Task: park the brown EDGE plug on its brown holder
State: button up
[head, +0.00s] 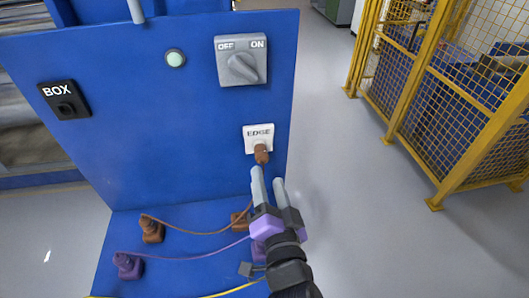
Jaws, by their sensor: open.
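The brown EDGE plug (261,154) sticks out of the white EDGE socket plate (258,135) on the blue panel. My gripper (268,178) is open and empty, just below the plug, with its left fingertip nearest to it. A gap seems to show between fingertips and plug. Two brown blocks stand on the blue base: one at the left (152,230) and one (240,220) beside my gripper, partly hidden. I cannot tell for sure which is the holder. A brown cable (195,233) runs from the left block towards the right one; its right end is unclear.
A purple block (127,266) with a purple cable and a yellow cable (235,290) lie on the base. The panel carries a black BOX socket (64,100), a pale button (175,58) and an OFF/ON switch (241,62). A yellow fence (440,100) stands right, past clear floor.

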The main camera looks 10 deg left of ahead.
aim_at(263, 162)
jog(key=shift+a, duration=0.1)
jog(key=shift+w+a, duration=0.2)
jog(key=shift+w, duration=0.45)
jog(key=x, duration=0.6)
jog(key=shift+f, duration=0.2)
jog(key=shift+b+x, duration=0.3)
jog(key=shift+x, duration=0.5)
jog(key=shift+r, duration=0.15)
jog(key=shift+b, duration=0.6)
